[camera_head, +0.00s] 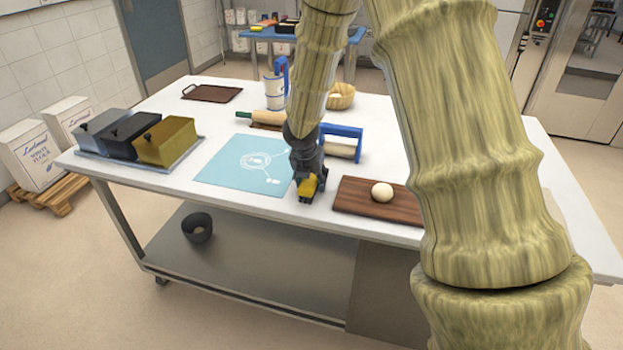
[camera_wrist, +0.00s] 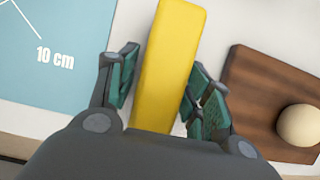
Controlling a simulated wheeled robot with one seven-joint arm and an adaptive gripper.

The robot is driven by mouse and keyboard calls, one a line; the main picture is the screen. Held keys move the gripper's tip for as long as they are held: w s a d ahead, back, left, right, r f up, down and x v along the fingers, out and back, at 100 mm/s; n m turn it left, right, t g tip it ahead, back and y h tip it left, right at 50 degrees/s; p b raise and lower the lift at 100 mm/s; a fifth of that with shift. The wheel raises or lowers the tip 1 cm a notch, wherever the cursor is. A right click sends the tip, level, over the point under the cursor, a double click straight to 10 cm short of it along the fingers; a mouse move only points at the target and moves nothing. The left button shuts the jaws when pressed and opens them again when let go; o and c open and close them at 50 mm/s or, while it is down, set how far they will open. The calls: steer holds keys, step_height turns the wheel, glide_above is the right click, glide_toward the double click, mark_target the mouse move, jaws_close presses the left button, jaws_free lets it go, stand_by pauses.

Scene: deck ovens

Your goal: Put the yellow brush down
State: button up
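The yellow brush (camera_wrist: 168,62) is a long plain yellow bar between the fingers of my gripper (camera_wrist: 160,88) in the wrist view. The fingers are spread, with a gap showing on the brush's left side; the right finger is very close to it, and I cannot tell if it touches. In the head view my gripper (camera_head: 308,196) is low over the table's front part, between the blue mat and the wooden board. The brush shows there as a small yellow patch (camera_head: 306,187), mostly hidden by the gripper. It appears at or near the white table top (camera_head: 258,212).
The blue mat (camera_head: 235,165) lies left of the gripper. The wooden board (camera_head: 350,197) with a dough ball (camera_head: 382,192) lies close on the right. Loaf tins (camera_head: 166,142) stand at the left end; a rolling pin (camera_head: 262,117) and blue-handled tool (camera_head: 342,142) lie behind.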

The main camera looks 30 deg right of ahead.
stand_by(0.3)
steer(key=v, duration=1.2)
steer(key=shift+d+r, duration=0.1)
steer(key=shift+r, duration=0.1)
stand_by(0.4)
